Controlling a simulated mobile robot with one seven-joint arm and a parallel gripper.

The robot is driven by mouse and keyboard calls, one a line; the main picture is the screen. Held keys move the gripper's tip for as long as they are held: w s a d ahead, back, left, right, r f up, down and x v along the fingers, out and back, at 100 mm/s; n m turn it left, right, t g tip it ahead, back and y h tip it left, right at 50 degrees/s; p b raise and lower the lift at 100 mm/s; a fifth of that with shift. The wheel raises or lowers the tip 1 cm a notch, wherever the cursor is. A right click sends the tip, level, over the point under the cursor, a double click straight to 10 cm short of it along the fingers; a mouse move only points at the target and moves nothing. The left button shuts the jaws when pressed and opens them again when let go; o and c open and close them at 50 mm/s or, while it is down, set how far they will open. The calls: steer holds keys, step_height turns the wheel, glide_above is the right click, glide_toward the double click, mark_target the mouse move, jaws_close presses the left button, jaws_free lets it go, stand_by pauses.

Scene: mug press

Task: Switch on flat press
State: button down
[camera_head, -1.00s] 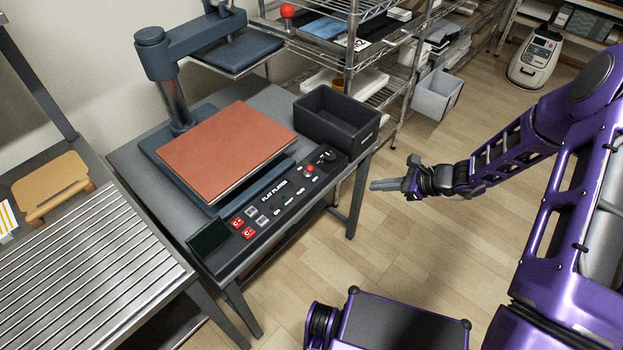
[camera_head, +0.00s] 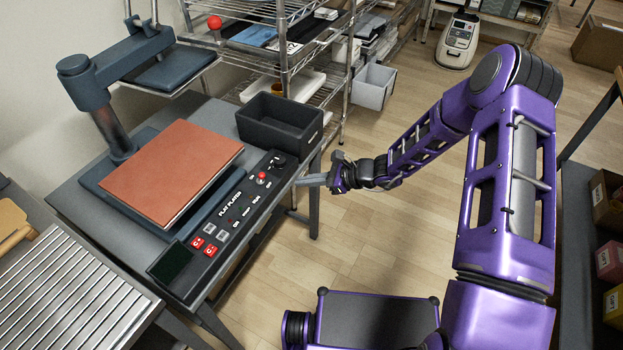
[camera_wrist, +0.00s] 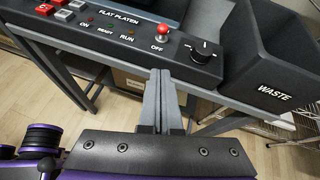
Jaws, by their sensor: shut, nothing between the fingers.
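The flat press (camera_head: 175,170) stands on a grey table, with a reddish-brown platen and its upper plate (camera_head: 170,65) raised and swung to the back. Its control panel (camera_head: 225,220) runs along the front edge, labelled FLAT PLATEN, with a dark screen and red and grey buttons. The wrist view shows a red knob (camera_wrist: 162,36) above the OFF label, a black dial (camera_wrist: 203,52), and small lights marked ON, READY and RUN. My gripper (camera_head: 300,182) is shut and empty, just off the panel's right end. In the wrist view its fingertips (camera_wrist: 161,75) lie below the OFF label.
A black bin (camera_head: 280,122) labelled WASTE stands right of the panel's end. A wire shelf (camera_head: 285,60) is behind it. A slatted metal table (camera_head: 65,295) is at the lower left. Open floor (camera_head: 370,250) lies right of the press table.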

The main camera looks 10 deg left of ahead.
mark_target(263, 179)
steer(key=x, duration=0.5)
steer(key=shift+a, duration=0.35)
steer(key=shift+w+a+r, duration=0.1)
steer(key=shift+a+r, duration=0.1)
steer(key=shift+a, duration=0.3)
steer(key=shift+w+a+r, duration=0.1)
steer(key=shift+a+r, duration=0.1)
steer(key=shift+a, duration=0.3)
steer(key=shift+a+r, duration=0.15)
steer(key=shift+a, duration=0.4)
steer(key=shift+w+r, duration=0.1)
steer(key=shift+r, duration=0.05)
steer(key=shift+a+r+h+p, duration=0.1)
steer(key=shift+a+h+p, duration=0.05)
steer(key=shift+h+p, duration=0.2)
